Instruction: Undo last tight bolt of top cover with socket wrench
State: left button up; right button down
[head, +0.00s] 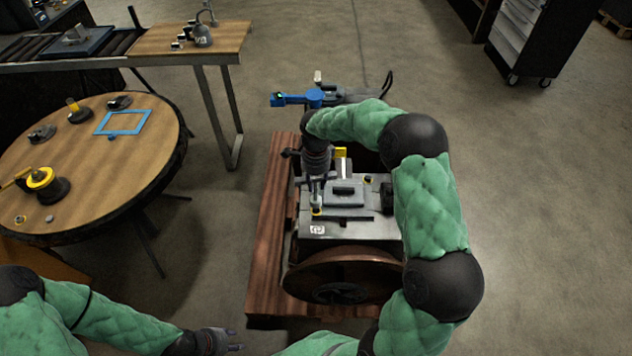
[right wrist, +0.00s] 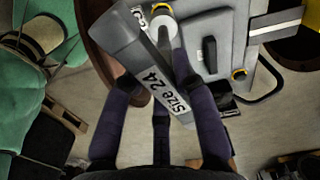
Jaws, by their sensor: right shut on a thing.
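My right gripper (head: 316,172) is above the engine (head: 345,228), pointing down, shut on the grey socket wrench. In the right wrist view its dark fingers (right wrist: 152,80) are on both sides of the wrench (right wrist: 160,85), which is marked "Size 24". The wrench's socket end (head: 316,199) is at a yellow-ringed bolt (head: 317,211) on the near left corner of the top cover (head: 343,204). Whether it is fully seated is hidden. Another yellow-ringed bolt (right wrist: 240,74) shows on the cover. My left gripper (head: 225,342) is open and empty, low at the front, away from the engine.
The engine stands on a reddish wooden base (head: 268,240), its large wheel (head: 340,275) facing front. A round table (head: 85,190) with parts and a blue frame (head: 122,122) is on the left. A workbench (head: 195,42) stands behind. The floor at right is clear.

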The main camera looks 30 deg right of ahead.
jog(key=shift+r, duration=0.1)
notch_tip(320, 180, up, 6)
jog(key=p, duration=0.4)
jog(key=shift+s+a, duration=0.1)
jog(key=shift+s, duration=0.05)
jog(key=s+a, duration=0.3)
jog(key=s, duration=0.2)
jog(key=shift+s+a+b, duration=0.25)
jog(key=shift+s+b, duration=0.05)
jog(key=shift+b, duration=0.15)
